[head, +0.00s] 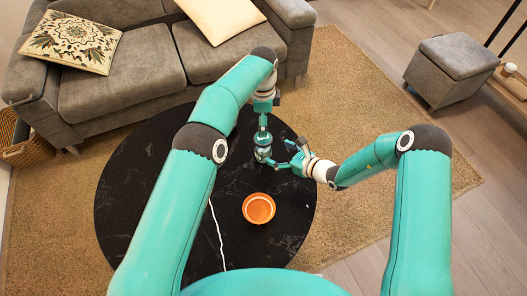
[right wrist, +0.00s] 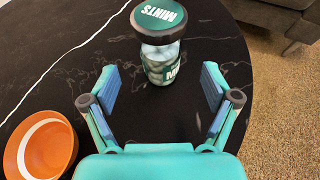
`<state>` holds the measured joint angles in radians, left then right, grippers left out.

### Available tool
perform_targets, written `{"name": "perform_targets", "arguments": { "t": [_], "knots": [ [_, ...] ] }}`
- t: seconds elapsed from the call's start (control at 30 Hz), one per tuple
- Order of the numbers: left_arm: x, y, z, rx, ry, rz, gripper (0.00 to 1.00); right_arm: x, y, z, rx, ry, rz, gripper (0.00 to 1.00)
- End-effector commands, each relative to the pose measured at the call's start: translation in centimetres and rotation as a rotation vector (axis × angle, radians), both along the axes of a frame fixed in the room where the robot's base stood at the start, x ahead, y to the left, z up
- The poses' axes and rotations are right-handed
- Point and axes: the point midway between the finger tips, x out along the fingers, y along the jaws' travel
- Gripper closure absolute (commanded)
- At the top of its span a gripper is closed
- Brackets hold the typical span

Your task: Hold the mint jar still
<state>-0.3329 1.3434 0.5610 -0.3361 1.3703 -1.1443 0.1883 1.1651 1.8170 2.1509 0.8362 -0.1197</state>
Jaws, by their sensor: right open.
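The mint jar (head: 262,154) stands upright on the black round table. In the right wrist view the jar (right wrist: 162,65) is clear glass with pale mints inside and a dark lid with a teal "MINTS" top. My right gripper (head: 285,155) is open and points at the jar from the right. In the right wrist view its two fingers (right wrist: 158,92) are spread on either side, just short of the jar, with a gap between. My left gripper (head: 263,120) is close above or behind the jar in the head view; its fingers are too small and overlapped to read.
An orange bowl (head: 258,208) sits on the table (head: 130,190) nearer to me, and shows at lower left in the right wrist view (right wrist: 40,146). A grey sofa (head: 150,70) is behind the table. A stool (head: 450,68) stands far right. The table's left part is clear.

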Motion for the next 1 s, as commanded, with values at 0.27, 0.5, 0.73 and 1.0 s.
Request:
{"name": "perform_targets", "arguments": {
  "t": [0.27,0.5,0.73,1.0],
  "knots": [
    [0.0,0.0,0.0,0.000,0.000,0.000,0.15,3.2,3.7,-2.0,0.000,-0.001,0.003,0.13],
    [0.0,0.0,0.0,0.000,0.000,0.000,0.15,4.8,5.4,-3.0,-0.001,-0.001,0.001,0.13],
    [0.0,-0.1,0.0,0.000,0.000,-0.001,0.15,5.1,5.7,-3.2,-0.001,0.000,-0.001,0.13],
    [0.0,-0.1,0.0,0.000,0.000,-0.001,0.15,5.1,5.6,-3.2,0.000,0.000,-0.001,0.33]
  ]
}}
